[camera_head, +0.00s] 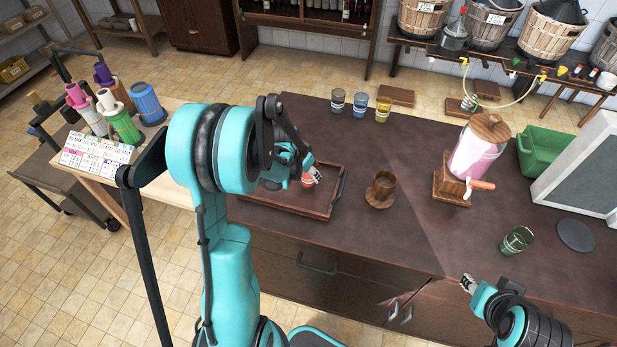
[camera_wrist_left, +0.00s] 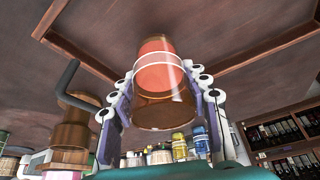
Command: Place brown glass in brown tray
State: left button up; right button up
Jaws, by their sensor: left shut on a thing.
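The brown tray (camera_head: 325,213) is a dark wooden tray with raised rims and a black handle, left of the table's middle. My left gripper (camera_head: 311,176) is over the tray and shut on a glass (camera_head: 307,182). In the left wrist view this glass (camera_wrist_left: 158,85) is amber-brown with a red-orange part and pale bands, between both fingers. Whether it touches the tray floor, I cannot tell. Another brown glass (camera_head: 386,180) stands on a wooden coaster right of the tray; it also shows in the left wrist view (camera_wrist_left: 70,135). My right gripper (camera_head: 468,284) is at the table's front edge, its opening unclear.
Several coloured glasses (camera_head: 359,104) stand in a row behind the tray. A pink-filled dispenser (camera_head: 474,152) stands on a wooden base to the right. A green glass (camera_head: 516,240), a dark round mat (camera_head: 576,235) and a green crate (camera_head: 541,150) are farther right. Table around the coaster is clear.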

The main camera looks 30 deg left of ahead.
pick_arm(q)
notch_tip(320, 180, down, 2)
jog(key=shift+f, duration=0.1)
jog(key=o, duration=0.9)
jog(key=shift+b, duration=0.3)
jog(key=o, duration=0.5)
jog(key=shift+c, duration=0.2)
